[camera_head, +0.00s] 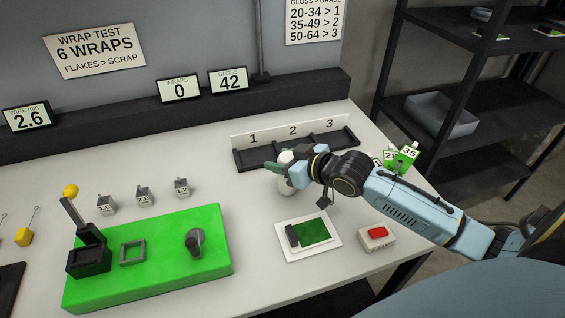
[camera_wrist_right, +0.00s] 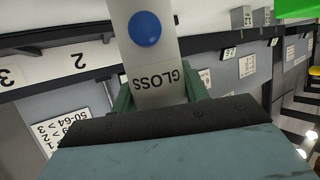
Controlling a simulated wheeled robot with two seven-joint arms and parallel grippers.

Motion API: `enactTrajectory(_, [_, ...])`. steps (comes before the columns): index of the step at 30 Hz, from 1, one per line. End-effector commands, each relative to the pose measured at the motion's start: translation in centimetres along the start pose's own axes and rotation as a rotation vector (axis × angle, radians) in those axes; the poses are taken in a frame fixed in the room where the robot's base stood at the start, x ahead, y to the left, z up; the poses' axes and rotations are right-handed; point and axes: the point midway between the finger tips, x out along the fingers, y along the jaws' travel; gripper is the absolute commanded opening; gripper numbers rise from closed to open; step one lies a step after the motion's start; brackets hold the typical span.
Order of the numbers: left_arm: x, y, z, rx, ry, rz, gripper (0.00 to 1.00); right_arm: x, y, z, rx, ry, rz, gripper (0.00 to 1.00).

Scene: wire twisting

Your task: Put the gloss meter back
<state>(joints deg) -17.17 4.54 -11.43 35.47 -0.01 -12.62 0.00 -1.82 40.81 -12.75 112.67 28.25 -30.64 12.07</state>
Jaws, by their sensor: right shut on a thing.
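The gloss meter (camera_wrist_right: 150,75) is a white block with a blue button and the label GLOSS. My right gripper (camera_wrist_right: 160,95) is shut on it, with a green finger on each side. In the head view the right gripper (camera_head: 283,166) is over the table in front of the numbered rack, and the white meter (camera_head: 285,187) shows partly below it; the wrist hides the rest. I cannot tell whether the meter touches the table. My left gripper is not in view.
A white plate with a green panel (camera_head: 314,231) and a red button box (camera_head: 377,237) lie nearer the front. The dark rack (camera_head: 247,159), marked 1, 2, 3, stands behind. A green fixture board (camera_head: 150,283) is at left. The gloss display (camera_head: 229,81) reads 42.

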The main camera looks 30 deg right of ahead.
Motion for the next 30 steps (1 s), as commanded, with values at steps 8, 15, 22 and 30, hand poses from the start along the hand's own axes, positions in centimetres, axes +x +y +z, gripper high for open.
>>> enactTrajectory(8, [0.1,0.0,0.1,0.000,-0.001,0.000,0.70,0.2,0.0,0.3,-0.001,0.004,0.000,0.11])
enactTrajectory(15, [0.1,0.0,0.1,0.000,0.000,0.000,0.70,0.3,0.0,0.7,0.000,0.001,0.000,0.60])
enactTrajectory(22, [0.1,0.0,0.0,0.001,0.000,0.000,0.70,0.3,0.0,0.6,0.000,0.001,0.000,0.66])
enactTrajectory(30, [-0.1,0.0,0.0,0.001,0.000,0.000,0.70,-0.8,0.0,0.4,-0.001,-0.001,0.000,0.66])
